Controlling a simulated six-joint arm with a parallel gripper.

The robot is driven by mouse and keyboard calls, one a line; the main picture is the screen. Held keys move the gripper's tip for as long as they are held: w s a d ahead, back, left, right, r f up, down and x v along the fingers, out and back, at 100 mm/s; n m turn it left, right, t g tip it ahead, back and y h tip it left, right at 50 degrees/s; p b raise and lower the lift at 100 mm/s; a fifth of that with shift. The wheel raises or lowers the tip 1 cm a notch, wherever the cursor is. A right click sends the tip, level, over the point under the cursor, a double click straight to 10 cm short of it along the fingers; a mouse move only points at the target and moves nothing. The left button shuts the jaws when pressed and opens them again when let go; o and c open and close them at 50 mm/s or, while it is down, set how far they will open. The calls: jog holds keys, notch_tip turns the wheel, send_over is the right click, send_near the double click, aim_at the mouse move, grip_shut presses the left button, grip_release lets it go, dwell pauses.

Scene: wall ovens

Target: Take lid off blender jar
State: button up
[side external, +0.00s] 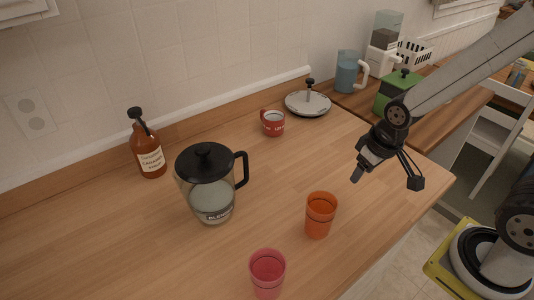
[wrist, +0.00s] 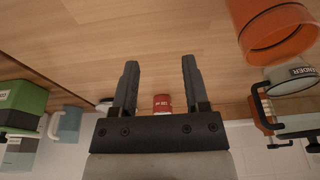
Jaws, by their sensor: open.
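The blender jar (side external: 211,197) is clear with a black side handle and stands upright on the wooden counter, left of centre in the side view. In the wrist view part of the jar (wrist: 291,78) shows at the right edge, upside down. My gripper (side external: 387,181) is open and empty above the counter's right part, well to the right of the jar and apart from it. In the wrist view my gripper (wrist: 160,65) shows its two fingers spread with nothing between them.
An orange cup (side external: 319,215) and a pink cup (side external: 267,272) stand at the front. A brown bottle (side external: 149,155) is left of the jar. A green canister (side external: 396,92) and blue pitcher (side external: 348,72) stand at the back right.

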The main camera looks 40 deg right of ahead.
jog(key=o, duration=0.4)
notch_tip(320, 180, up, 16)
jog(key=n+g+y, duration=0.1)
jog(key=n, duration=0.7)
send_over(202, 147)
jog(key=shift+s+d+f, duration=0.2)
jog(key=shift+s+d, duration=0.2)
jog(key=shift+f, duration=0.1)
jog(key=shift+w+a+f, duration=0.1)
jog(key=shift+w+f, duration=0.05)
jog(key=shift+f, duration=1.05)
